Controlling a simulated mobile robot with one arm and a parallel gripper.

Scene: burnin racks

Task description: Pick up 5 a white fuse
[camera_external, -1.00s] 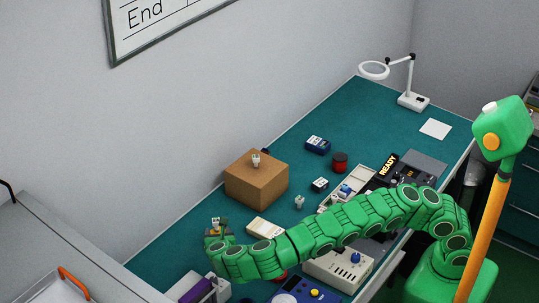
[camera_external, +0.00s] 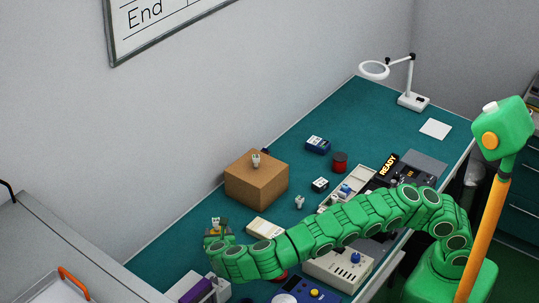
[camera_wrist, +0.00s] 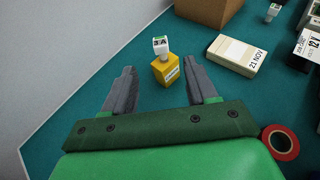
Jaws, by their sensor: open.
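A small white fuse (camera_wrist: 160,44) with a dark, hard-to-read marking sits on top of a yellow block (camera_wrist: 166,72) in the wrist view. My gripper (camera_wrist: 158,68) is open and empty. Its two fingers point toward the block, one to each side, with the fuse a little beyond the fingertips. In the external view my gripper (camera_external: 217,236) is at the near left of the bench, partly hiding the block. Another white fuse-like piece (camera_external: 256,160) stands on the cardboard box, and one more (camera_external: 299,202) stands on the bench; their ratings are too small to read.
The cardboard box (camera_external: 255,186) stands behind the block. A cream box marked 21 NOV (camera_wrist: 236,53) lies to the right, and a red tape roll (camera_wrist: 281,142) lies by my gripper's right side. The wall is close on the left. Green bench left of the block is clear.

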